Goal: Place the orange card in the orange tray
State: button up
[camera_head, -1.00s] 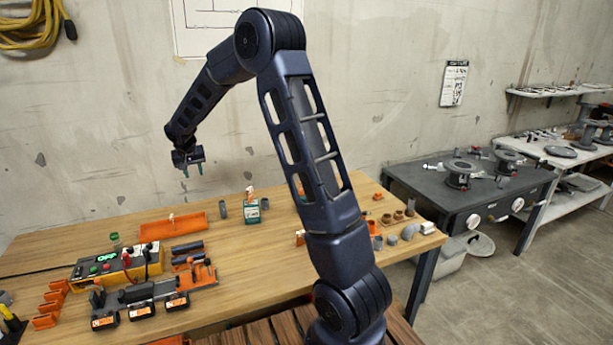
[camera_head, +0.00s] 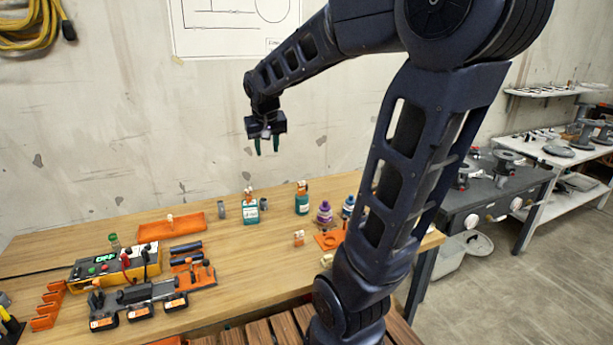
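The orange tray (camera_head: 190,226) is a long, shallow tray at the back left of the wooden table, with a small pale piece in it. A flat orange piece (camera_head: 329,240) lies on the table right of centre, partly behind my arm; it may be the orange card, but I cannot tell. A small orange-and-white piece (camera_head: 299,238) stands just left of it. My gripper (camera_head: 267,148) hangs high above the back of the table with its two green fingers apart. Nothing shows between them. It is right of the tray and well above it.
The middle front of the table (camera_head: 245,270) is clear. A dark bench (camera_head: 480,200) stands right.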

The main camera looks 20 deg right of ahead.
jog(key=s+d+f, duration=0.1)
jog(key=s+d, duration=0.1)
jog(key=s, duration=0.7)
jog(key=s+d+f+y, duration=0.1)
jog(key=s+d, duration=0.2)
jog(key=s, duration=0.6)
jog(key=shift+f, duration=0.2)
